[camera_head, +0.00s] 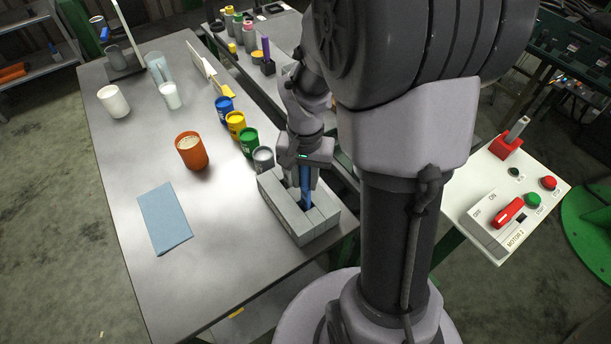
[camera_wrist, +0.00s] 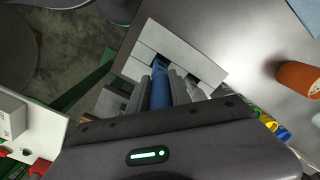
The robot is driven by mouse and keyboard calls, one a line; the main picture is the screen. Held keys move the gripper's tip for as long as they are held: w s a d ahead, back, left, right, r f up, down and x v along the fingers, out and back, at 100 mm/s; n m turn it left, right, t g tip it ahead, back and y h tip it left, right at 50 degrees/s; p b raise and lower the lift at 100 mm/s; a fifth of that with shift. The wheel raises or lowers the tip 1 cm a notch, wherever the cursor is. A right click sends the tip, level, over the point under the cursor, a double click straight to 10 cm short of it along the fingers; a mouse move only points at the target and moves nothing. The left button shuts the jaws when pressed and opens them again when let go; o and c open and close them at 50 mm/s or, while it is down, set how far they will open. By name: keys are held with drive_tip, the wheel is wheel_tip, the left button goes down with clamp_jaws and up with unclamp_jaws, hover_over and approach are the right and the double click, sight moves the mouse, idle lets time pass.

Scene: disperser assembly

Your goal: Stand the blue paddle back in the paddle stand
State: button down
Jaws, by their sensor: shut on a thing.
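The blue paddle (camera_head: 306,188) is upright in my gripper (camera_head: 305,165), which is shut on it. Its lower end reaches into the slot of the grey block-like paddle stand (camera_head: 318,233) at the table's right edge. In the wrist view the blue paddle (camera_wrist: 160,88) lies between the two fingers of my gripper (camera_wrist: 170,88), with the paddle stand (camera_wrist: 205,68) beyond it. The paddle's bottom is hidden inside the slot, so I cannot tell how deep it sits.
A grey can (camera_head: 263,158) stands close behind the stand, with green, yellow and blue cans in a row beyond. An orange cup (camera_head: 191,151) and a blue cloth (camera_head: 164,218) are to the left. A white control panel (camera_head: 507,205) is at right.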

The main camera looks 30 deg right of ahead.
wheel_tip(320, 180, down, 2)
drive_tip(key=shift+f+b, duration=0.1)
drive_tip(key=shift+b, duration=0.4)
drive_tip(key=c, duration=1.1)
unclamp_jaws()
wheel_tip(320, 180, up, 18)
drive_tip(key=p, duration=0.6)
drive_tip(key=shift+f, duration=0.15)
